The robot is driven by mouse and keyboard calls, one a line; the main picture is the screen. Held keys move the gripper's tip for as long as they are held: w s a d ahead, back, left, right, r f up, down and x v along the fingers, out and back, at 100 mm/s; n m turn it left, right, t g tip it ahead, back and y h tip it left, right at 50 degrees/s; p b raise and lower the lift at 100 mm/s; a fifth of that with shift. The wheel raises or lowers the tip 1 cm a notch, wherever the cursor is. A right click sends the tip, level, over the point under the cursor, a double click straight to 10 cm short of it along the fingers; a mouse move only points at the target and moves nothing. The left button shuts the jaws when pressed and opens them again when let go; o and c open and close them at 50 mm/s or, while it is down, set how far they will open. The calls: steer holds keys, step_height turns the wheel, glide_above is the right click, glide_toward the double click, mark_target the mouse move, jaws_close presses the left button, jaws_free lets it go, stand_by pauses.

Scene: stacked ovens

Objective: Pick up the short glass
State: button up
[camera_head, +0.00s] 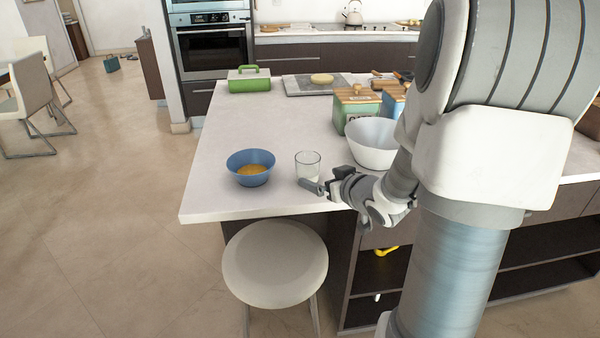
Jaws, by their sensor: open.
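The short glass (308,163) is clear and stands upright on the white counter, near its front edge. My gripper (312,187) is open at the counter's front edge, just in front of the glass and low beside its base. One finger shows clearly in front of the glass; the other is mostly hidden. I cannot tell whether a finger touches the glass.
A blue bowl (251,167) with orange contents stands left of the glass. A white bowl (372,142) stands to the right, close to my arm. Green canister (357,110) and green dish (249,80) are farther back. A stool (275,264) stands below the counter (215,198).

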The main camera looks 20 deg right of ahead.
mark_target(313, 171)
steer(key=b+x, duration=0.1)
steer(key=x, duration=0.3)
steer(key=b+x, duration=0.1)
steer(key=x, duration=0.4)
steer(key=shift+d, duration=0.2)
steer(key=shift+r, duration=0.1)
jaws_close()
steer(key=shift+r, duration=0.1)
